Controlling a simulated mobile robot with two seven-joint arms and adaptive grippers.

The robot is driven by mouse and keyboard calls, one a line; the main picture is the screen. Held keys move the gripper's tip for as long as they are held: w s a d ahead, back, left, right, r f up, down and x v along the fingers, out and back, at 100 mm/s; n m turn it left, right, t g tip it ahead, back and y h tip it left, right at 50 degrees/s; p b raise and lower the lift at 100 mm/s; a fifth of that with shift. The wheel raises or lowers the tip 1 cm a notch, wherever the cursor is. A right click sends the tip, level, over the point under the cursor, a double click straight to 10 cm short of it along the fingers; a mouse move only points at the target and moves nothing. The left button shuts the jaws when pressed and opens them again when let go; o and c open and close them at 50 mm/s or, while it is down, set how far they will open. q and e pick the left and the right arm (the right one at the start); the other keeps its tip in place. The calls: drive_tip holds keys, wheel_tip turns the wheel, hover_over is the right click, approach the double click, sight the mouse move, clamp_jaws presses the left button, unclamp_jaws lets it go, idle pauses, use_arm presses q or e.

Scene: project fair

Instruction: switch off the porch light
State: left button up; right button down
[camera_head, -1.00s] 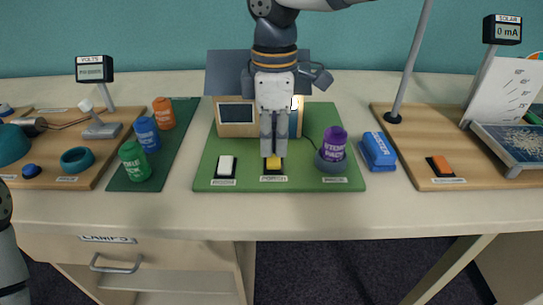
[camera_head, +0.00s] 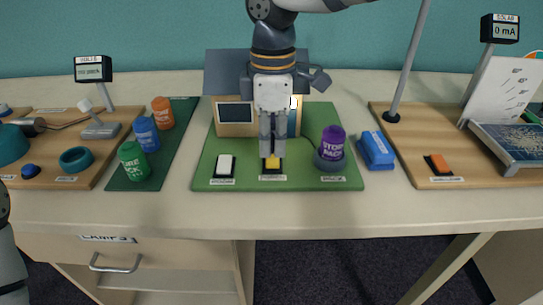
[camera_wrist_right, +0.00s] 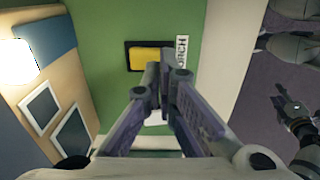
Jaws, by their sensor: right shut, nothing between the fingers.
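The yellow porch switch (camera_head: 272,163) sits in a black frame at the front middle of the green board (camera_head: 310,178). It also shows in the right wrist view (camera_wrist_right: 146,59), beside a label partly reading PORCH. Behind it stands a model house (camera_head: 235,119) with a small bright light (camera_head: 294,102); the light glows in the wrist view (camera_wrist_right: 14,62). My right gripper (camera_head: 271,153) points down, shut and empty, its tips over or at the switch; contact cannot be told. A dark jointed part at the right of the wrist view seems to be my left gripper (camera_wrist_right: 288,106); its jaws are unclear.
A white switch (camera_head: 224,166) is left of the yellow one. A purple can (camera_head: 332,143) stands in a round holder on the right. A blue block (camera_head: 377,150) lies beside the board. Colored cans, including a green one (camera_head: 133,161), stand on a dark mat at left.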

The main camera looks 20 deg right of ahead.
sight(272, 163)
drive_tip(key=shift+f, duration=1.15)
idle(0.8)
wheel_tip(272, 163, up, 5)
drive_tip(key=shift+r+p, duration=0.2)
drive_tip(key=shift+p, duration=0.3)
drive_tip(key=shift+r, duration=0.85)
use_arm(q)
drive_tip(key=shift+w+r+t, duration=0.3)
drive_tip(key=shift+w+r, duration=0.4)
drive_tip(key=shift+w, duration=0.05)
